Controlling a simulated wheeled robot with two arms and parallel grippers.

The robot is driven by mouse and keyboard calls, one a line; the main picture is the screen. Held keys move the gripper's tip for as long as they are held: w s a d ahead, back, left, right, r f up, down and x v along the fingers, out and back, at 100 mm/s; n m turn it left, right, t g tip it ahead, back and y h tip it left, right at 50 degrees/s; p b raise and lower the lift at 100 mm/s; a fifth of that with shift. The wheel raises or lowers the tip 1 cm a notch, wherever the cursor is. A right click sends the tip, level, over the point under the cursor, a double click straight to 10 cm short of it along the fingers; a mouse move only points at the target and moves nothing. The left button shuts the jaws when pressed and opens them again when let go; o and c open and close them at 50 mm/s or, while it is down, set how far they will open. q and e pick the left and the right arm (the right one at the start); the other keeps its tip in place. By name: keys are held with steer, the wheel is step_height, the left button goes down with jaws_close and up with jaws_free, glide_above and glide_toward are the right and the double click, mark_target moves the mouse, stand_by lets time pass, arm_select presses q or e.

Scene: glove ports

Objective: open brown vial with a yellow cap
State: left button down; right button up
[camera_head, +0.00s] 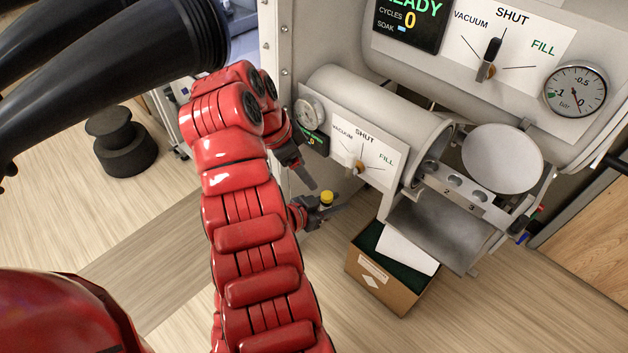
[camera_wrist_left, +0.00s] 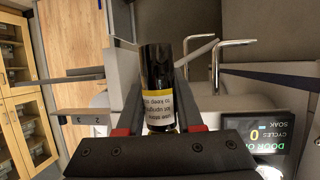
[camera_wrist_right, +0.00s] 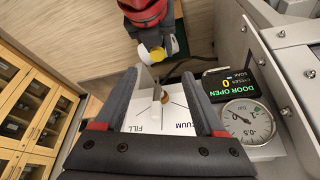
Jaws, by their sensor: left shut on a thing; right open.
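The brown vial shows in the head view below the small dial panel, its yellow cap (camera_head: 326,196) facing up. My left gripper (camera_head: 322,209) is shut on the vial, partly hidden behind a red arm. In the left wrist view the dark vial (camera_wrist_left: 156,65), with a white and yellow label, sits between the fingers. My right gripper (camera_head: 303,168) is open and empty, just above and left of the vial in the head view. The right wrist view shows the yellow cap (camera_wrist_right: 142,50) beyond its open fingers (camera_wrist_right: 160,85), apart from them.
A small airlock's dial panel (camera_head: 345,145) with a handle is close to both grippers. Its round door (camera_head: 503,158) stands open over a numbered rack (camera_head: 440,185). A cardboard box (camera_head: 375,282) is on the floor below. A pressure gauge (camera_head: 575,89) is at upper right.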

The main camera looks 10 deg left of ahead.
mark_target(323, 194)
steer(key=x, duration=1)
steer(key=shift+w+d, duration=0.1)
jaws_close()
steer(key=shift+r, duration=0.1)
stand_by(0.6)
steer(key=shift+r, duration=1)
